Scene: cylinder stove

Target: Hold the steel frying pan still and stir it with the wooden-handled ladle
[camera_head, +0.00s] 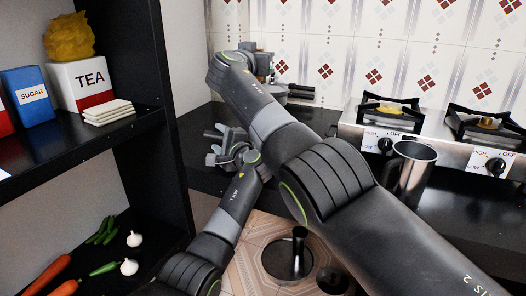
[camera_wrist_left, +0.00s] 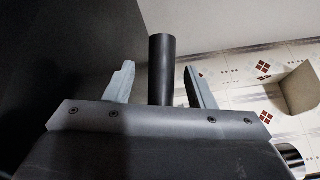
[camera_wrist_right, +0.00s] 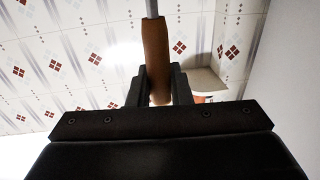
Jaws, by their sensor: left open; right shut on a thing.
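My left gripper (camera_head: 213,145) is open above the dark counter, left of centre in the head view. In the left wrist view a black rod-like handle (camera_wrist_left: 162,60) stands between its spread fingers, with a gap on both sides. I cannot tell for certain that it is the pan's handle. My right gripper (camera_wrist_right: 160,84) is shut on the ladle's brown wooden handle (camera_wrist_right: 156,42). The ladle's grey shaft runs out of the top of the right wrist view, and its bowl is out of sight.
A gas stove (camera_head: 352,125) stands at the right back. A dark cookware piece (camera_head: 300,88) shows by the tiled wall. A black shelf (camera_head: 150,123) with tea and sugar boxes is close on the left. My right arm crosses the middle.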

